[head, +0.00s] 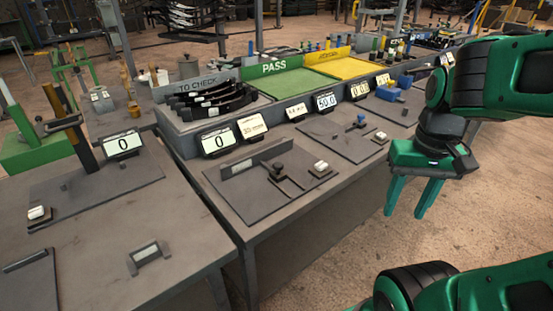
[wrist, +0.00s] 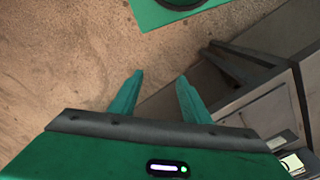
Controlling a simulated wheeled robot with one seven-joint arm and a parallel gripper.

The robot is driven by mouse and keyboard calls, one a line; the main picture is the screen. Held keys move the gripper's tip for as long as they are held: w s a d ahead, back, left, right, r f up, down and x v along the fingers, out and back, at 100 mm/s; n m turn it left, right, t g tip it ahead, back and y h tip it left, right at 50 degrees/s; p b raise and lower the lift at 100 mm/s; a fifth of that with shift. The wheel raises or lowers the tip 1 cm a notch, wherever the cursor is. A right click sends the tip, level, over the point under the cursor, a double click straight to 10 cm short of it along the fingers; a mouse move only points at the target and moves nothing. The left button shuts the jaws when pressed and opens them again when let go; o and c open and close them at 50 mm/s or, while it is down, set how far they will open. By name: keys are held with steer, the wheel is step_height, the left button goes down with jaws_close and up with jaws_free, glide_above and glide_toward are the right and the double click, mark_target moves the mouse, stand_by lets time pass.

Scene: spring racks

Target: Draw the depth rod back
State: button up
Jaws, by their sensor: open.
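My gripper (head: 405,212) is open and empty at the right of the head view, over the floor in front of the bench's front edge. In the wrist view its two green fingers (wrist: 160,78) are apart with bare floor between them. I cannot tell for sure which part is the depth rod. A gauge plate (head: 323,133) at mid bench carries a blue-topped knob (head: 361,119) and a white button (head: 381,135). A nearer gauge plate (head: 245,199) carries a black knob (head: 277,167), a grey bar and a white button (head: 320,165). My gripper touches none of these.
A "0" display (head: 216,140) and a "50.0" display (head: 326,101) stand along the bench. Behind are black springs (head: 215,97), a green PASS tray (head: 285,84) and a yellow tray (head: 345,68). Another gauge plate (head: 95,188) is on the left table. Open floor lies front right.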

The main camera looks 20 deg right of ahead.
steer(key=w+r+n, duration=0.2)
steer(key=w+n, duration=0.2)
steer(key=w, duration=0.3)
step_height(320, 180, up, 3)
steer(key=n, duration=1.4)
glide_above(278, 164)
step_height(278, 164, down, 10)
steer(key=shift+f, duration=0.1)
jaws_close()
